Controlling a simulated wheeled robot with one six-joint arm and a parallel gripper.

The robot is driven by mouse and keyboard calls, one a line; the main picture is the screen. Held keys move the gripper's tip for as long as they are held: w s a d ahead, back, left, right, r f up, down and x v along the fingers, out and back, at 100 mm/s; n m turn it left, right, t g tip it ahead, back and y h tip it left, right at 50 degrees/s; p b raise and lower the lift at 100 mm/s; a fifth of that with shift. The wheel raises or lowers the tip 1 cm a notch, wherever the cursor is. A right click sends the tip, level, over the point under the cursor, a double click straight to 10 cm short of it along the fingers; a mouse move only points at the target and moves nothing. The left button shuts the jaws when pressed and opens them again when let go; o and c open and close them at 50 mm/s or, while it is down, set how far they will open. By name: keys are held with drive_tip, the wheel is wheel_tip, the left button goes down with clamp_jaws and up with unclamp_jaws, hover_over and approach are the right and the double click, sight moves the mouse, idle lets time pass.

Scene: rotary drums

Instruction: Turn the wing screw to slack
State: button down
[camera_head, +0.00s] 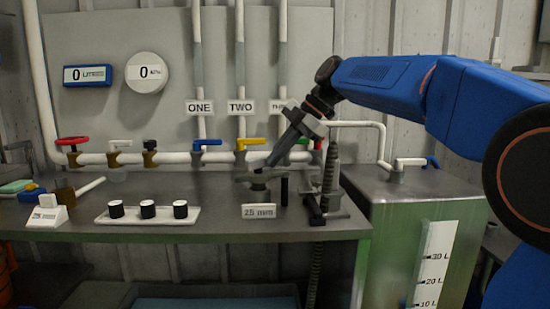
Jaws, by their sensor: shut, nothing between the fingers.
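A dark grey winged piece (246,179), which looks like the wing screw, sits on a short round base on the bench, behind a "25 mm" label (259,211). My gripper (270,163) reaches down from the upper right, with its fingertips close above the right part of that piece. The gripper is shut and holds nothing. I cannot tell whether the fingertips touch the piece. The fingers hide part of what is behind them.
A black upright pin (284,191) and a dark clamp with a ribbed hose (328,180) stand just right. A white tray (105,219) with three black cylinders lies left. Pipes with coloured valves (207,144) run behind. A green tank (400,240) stands right.

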drive_tip(key=shift+w+n+g, duration=0.4)
drive_tip(key=shift+w+n, duration=0.2)
drive_tip(key=shift+n, duration=0.1)
drive_tip(key=shift+w, duration=0.3)
idle(0.3)
